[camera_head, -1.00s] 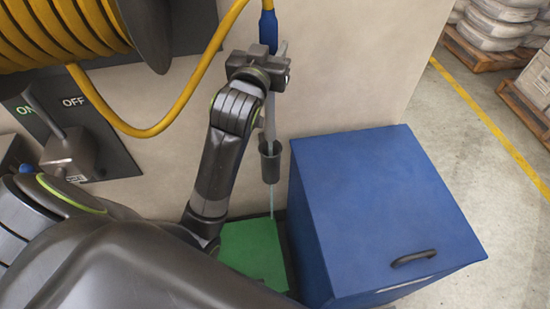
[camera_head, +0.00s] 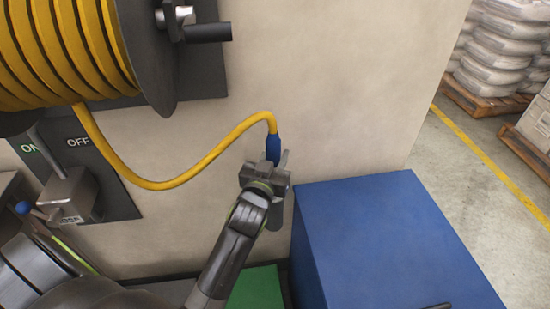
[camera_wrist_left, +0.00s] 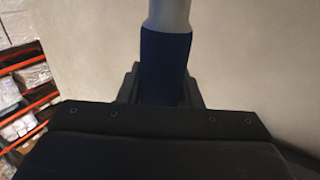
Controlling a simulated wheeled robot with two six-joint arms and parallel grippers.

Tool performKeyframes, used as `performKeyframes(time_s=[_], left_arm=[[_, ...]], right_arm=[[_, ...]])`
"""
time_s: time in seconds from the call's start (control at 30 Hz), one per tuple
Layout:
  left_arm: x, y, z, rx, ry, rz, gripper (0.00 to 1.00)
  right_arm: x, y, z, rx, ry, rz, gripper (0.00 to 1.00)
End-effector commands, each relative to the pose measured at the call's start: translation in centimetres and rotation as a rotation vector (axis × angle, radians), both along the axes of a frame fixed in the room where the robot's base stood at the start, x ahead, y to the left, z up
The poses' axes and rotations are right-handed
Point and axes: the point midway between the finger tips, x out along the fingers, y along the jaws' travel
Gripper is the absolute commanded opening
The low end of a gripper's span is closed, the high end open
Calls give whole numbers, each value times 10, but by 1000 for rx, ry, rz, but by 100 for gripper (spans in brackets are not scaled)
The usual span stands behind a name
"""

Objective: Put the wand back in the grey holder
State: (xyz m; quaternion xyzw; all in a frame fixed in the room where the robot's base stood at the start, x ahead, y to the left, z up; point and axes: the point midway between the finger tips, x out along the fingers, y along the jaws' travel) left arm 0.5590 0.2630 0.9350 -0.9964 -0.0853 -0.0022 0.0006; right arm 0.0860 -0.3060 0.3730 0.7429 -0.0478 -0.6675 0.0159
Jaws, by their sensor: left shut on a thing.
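The wand (camera_head: 273,150) has a blue grip at its top, where the yellow hose joins it. My left gripper (camera_head: 271,168) is shut on it close below the blue part in the head view. The wrist view shows the blue sleeve (camera_wrist_left: 165,62) between the fingers, with a pale grey tube beyond. The grey holder (camera_head: 275,215) is a dark cup by the wall, directly beneath the gripper and partly covered by my arm. The wand's lower part is hidden, so how deep it sits in the holder cannot be told. My right gripper is out of view.
The yellow hose (camera_head: 165,186) hangs in a loop from the reel (camera_head: 75,45) at upper left. A lever (camera_head: 40,212) stands by the ON/OFF plate. A blue box (camera_head: 385,235) is close on the right, a green surface (camera_head: 256,288) below.

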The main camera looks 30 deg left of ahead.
Motion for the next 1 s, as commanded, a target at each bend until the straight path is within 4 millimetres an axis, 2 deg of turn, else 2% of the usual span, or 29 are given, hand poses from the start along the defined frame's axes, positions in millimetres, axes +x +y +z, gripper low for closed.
performKeyframes(time_s=[0.37,0.4,0.57,0.93,1.0], left_arm=[[0,0,-5,0,-2,0,0],[0,0,-6,0,-1,0,33],[0,0,-5,0,0,0,54],[0,0,1,0,-1,0,54],[-7,-1,-1,-2,3,0,54]], right_arm=[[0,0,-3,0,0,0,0],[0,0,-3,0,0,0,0],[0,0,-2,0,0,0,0],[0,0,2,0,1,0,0],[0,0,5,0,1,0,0]])
